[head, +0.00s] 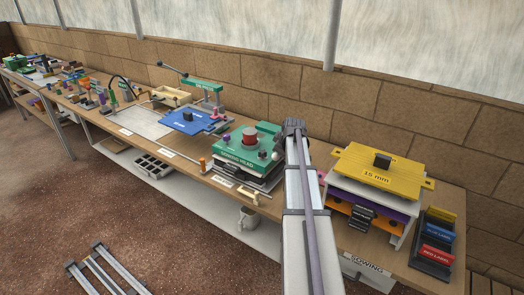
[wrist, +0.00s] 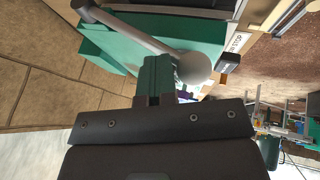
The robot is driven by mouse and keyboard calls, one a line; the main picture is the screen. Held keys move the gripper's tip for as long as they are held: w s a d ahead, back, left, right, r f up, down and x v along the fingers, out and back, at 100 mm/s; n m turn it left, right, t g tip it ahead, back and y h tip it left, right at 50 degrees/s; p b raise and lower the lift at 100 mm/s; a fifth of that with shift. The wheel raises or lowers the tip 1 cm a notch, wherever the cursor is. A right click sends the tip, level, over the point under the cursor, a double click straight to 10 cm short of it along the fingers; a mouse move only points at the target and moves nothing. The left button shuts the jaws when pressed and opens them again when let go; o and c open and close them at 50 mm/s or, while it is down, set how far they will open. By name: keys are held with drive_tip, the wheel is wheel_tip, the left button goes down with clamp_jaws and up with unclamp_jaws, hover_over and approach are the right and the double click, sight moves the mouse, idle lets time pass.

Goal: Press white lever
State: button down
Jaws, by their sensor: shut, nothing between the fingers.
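The white lever is a pale rod with a round knob (wrist: 194,68) in the wrist view. The rod runs from the upper left down to the knob. A small pale knob (head: 276,155), which looks like the same one, shows at the right side of the green machine (head: 240,155) in the head view. My gripper (wrist: 158,65) is shut and empty, its fingers close beside the knob in the wrist view. I cannot tell whether they touch. In the head view my arm hides the fingers.
A red knob (head: 249,137) stands on top of the green machine. A yellow block marked 15 mm (head: 378,170) sits to the right of my arm. A blue plate (head: 192,121) and green stand are to the left. A mug (head: 247,218) stands on the lower shelf. A brick wall runs behind the bench.

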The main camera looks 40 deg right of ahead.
drive_tip(key=shift+s+a+f+b, duration=0.15)
drive_tip(key=shift+a+f+b, duration=0.15)
drive_tip(key=shift+f, duration=0.1)
drive_tip(key=shift+s+a+f+b, duration=0.15)
drive_tip(key=shift+f+b, duration=0.15)
drive_tip(key=shift+f, duration=0.1)
drive_tip(key=shift+s, duration=0.1)
drive_tip(key=shift+r, duration=0.1)
drive_tip(key=w+d+r+p+v, duration=0.1)
drive_tip(key=p+v, duration=1.1)
drive_tip(key=v, duration=0.1)
drive_tip(key=shift+w+d, duration=0.1)
drive_tip(key=shift+w, duration=0.05)
